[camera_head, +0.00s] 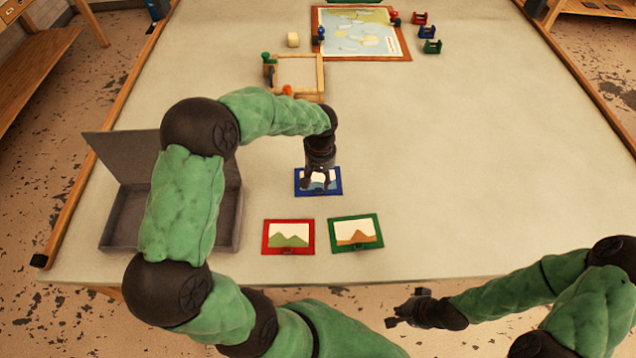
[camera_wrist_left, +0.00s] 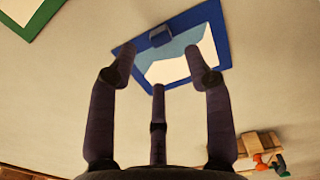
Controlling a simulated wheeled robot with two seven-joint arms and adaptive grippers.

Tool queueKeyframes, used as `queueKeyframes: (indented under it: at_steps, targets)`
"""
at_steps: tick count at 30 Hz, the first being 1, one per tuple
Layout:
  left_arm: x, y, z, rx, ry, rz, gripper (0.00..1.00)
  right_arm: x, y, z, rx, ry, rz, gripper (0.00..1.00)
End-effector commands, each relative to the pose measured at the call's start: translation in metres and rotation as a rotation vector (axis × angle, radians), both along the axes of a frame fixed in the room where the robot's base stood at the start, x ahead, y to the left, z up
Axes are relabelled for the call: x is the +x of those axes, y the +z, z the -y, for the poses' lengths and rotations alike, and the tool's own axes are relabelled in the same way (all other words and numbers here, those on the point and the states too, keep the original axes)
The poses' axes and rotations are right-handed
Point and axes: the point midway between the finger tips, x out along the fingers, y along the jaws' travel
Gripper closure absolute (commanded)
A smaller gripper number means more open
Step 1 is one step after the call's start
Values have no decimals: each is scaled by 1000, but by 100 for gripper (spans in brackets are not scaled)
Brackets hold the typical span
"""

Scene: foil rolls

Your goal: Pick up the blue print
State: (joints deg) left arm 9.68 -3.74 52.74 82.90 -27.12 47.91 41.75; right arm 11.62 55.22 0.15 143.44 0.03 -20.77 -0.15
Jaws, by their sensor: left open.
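The blue print (camera_head: 319,192), a blue-framed picture in white and blue, lies flat on the table in the head view. A small dark tab or clip sits on its frame in the left wrist view (camera_wrist_left: 185,49). My left gripper (camera_head: 319,186) points down over the print, its fingers open and partly covering it. In the left wrist view the spread fingers are around the near part of the print with nothing between them; whether they touch it is unclear. My right gripper (camera_head: 404,308) is empty and looks open, at the table's front edge.
A red print (camera_head: 288,246) and a green print (camera_head: 356,241) lie just in front of the blue one. A grey open box (camera_head: 121,218) stands left, partly behind my left arm. A wooden frame (camera_head: 322,75) and a map board (camera_head: 407,50) are farther back. The right side is clear.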

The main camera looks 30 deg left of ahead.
Motion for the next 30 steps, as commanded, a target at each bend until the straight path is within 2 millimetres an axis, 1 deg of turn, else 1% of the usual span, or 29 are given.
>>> queueKeyframes:
  at_steps: [2, 10, 13, 19, 20, 21, 23, 24, 25, 30]
  targets:
    - [-1, -7, -1, 0, 0, -1, 49, 0, -3, 0, 0, 0, 0, 100]
    - [-5, -44, -2, 0, 0, -2, 49, 0, -17, 0, 0, 0, 0, 100]
    - [-5, -49, -3, -1, 0, 1, 49, 0, -19, 0, 0, 0, 0, 100]
    - [-4, -49, -3, -1, -1, 1, 49, 0, -18, 0, 0, 0, 0, 100]
    - [-4, -49, -3, -1, -1, 1, 57, 0, -18, 0, 0, 0, 0, 100]
    - [-4, -49, -2, -1, -1, 1, 69, 0, -18, 0, 0, 0, 1, 100]
    - [-5, -49, -2, -1, -1, 1, 86, 0, -18, 0, 0, 0, 1, 100]
    - [-5, -49, -2, -1, -1, 1, 97, 0, -18, 0, 0, 0, 1, 100]
    - [-5, -49, -2, -1, -1, 1, 100, 0, -18, 0, 0, 0, 1, 100]
    - [-5, -49, -2, -1, -1, 1, 100, 0, -18, 0, 0, 0, 0, 100]
